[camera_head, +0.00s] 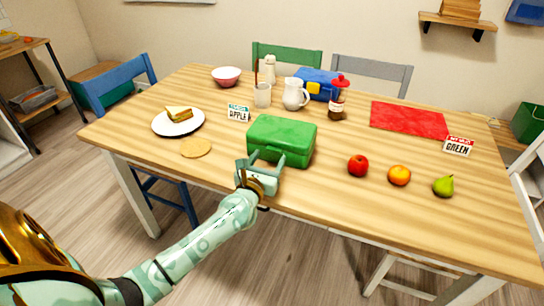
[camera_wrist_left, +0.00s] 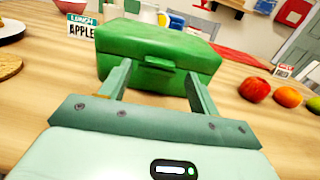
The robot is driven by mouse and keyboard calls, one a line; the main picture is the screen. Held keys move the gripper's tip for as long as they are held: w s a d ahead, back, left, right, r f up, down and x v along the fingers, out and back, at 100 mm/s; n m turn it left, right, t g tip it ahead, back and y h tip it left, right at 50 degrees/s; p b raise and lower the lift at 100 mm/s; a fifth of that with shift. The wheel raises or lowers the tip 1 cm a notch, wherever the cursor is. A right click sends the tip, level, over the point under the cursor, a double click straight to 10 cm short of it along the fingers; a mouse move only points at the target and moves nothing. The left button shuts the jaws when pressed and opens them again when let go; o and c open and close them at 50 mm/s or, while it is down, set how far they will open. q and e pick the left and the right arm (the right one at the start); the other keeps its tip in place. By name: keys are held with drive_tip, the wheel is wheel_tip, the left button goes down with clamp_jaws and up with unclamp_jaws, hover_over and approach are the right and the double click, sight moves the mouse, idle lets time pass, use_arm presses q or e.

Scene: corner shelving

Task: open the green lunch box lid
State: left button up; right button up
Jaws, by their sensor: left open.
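The green lunch box (camera_head: 282,139) stands shut on the wooden table near its front edge. It also fills the upper middle of the left wrist view (camera_wrist_left: 150,45), with its front latch (camera_wrist_left: 159,64) facing me. My left gripper (camera_head: 264,163) is open and empty, just in front of the box's front face. In the left wrist view its two fingers (camera_wrist_left: 157,80) point at the box, one on each side of the latch. I cannot tell whether the fingertips touch the box. My right gripper is not in view.
A red apple (camera_head: 358,166), an orange (camera_head: 399,175) and a pear (camera_head: 443,186) lie right of the box. A sandwich plate (camera_head: 178,122) and a round coaster (camera_head: 196,148) lie left. A white pitcher (camera_head: 295,94), sauce bottle (camera_head: 338,102) and blue box (camera_head: 318,82) stand behind.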

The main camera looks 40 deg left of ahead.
sight(281, 134)
use_arm(q)
drive_tip(key=shift+x, duration=1.35)
